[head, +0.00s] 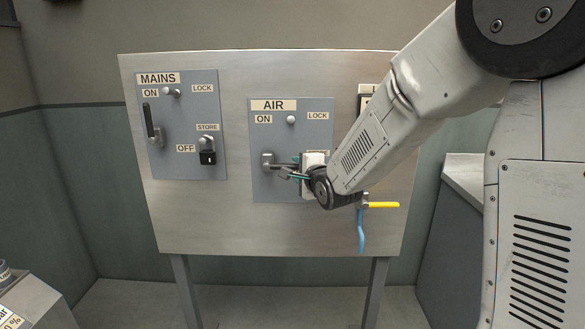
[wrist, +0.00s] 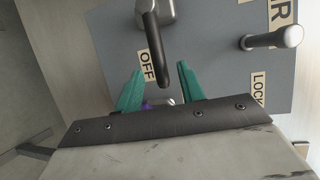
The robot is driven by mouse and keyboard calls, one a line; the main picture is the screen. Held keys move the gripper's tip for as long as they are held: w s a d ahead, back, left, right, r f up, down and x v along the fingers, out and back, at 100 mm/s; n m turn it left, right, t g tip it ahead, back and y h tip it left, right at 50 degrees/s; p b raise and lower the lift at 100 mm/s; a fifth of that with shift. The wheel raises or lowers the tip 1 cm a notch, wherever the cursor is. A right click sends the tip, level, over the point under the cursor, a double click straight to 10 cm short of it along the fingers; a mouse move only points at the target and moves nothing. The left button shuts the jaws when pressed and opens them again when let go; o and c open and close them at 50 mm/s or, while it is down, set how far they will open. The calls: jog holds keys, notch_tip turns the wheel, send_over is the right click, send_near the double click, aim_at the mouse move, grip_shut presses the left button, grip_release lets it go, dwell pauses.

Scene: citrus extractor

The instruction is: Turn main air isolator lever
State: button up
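The main air isolator lever (head: 267,160) is on the grey AIR panel (head: 262,190). Its dark handle points right, roughly level, towards my gripper (head: 293,168). In the wrist view the lever handle (wrist: 157,52) comes down from the top, and its end lies between the green fingertips of my gripper (wrist: 160,72). The fingers are open, with a gap on each side of the handle. An OFF label (wrist: 147,66) is beside the handle. My wrist hides the lower right of the AIR panel in the head view.
The AIR panel's round post (head: 291,120) stands above the lever and shows in the wrist view (wrist: 270,39). A MAINS panel (head: 180,120) with a black lever (head: 153,128) and padlock (head: 207,156) is at left. A yellow-handled valve (head: 384,205) with a blue hose is below right.

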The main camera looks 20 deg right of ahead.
aim_at(295, 167)
jog(key=shift+w+a+f, duration=0.1)
jog(key=shift+w+f, duration=0.1)
jog(key=shift+w, duration=0.9)
jog(key=shift+w+a+f, duration=0.1)
jog(key=shift+w+f, duration=0.1)
jog(key=shift+w, duration=0.9)
grip_shut()
jog(key=shift+d, duration=0.1)
